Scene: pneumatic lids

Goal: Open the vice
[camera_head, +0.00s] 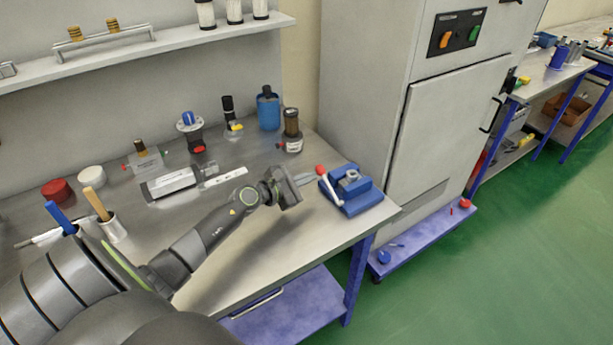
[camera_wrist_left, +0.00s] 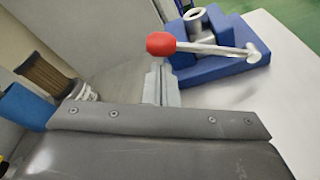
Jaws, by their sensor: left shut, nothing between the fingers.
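The blue vice (camera_head: 350,192) stands at the right front corner of the metal workbench. Its silver lever has a red knob (camera_head: 320,169) at the end that points to the back left. In the left wrist view the vice body (camera_wrist_left: 222,62) is at the top right, and the red knob (camera_wrist_left: 160,44) shows just beyond my fingertips. My left gripper (camera_head: 308,178) is shut and empty, a little left of the vice. In the left wrist view its closed fingers (camera_wrist_left: 165,84) point at the knob; I cannot tell whether they touch it. My right gripper is not in view.
Behind my left gripper stand a brown-topped jar (camera_head: 291,130) and a blue bottle (camera_head: 268,108). A grey fixture (camera_head: 170,184) and a cup with tool handles (camera_head: 113,229) are farther left. A grey cabinet (camera_head: 440,130) rises behind the vice. The front bench top is mostly clear.

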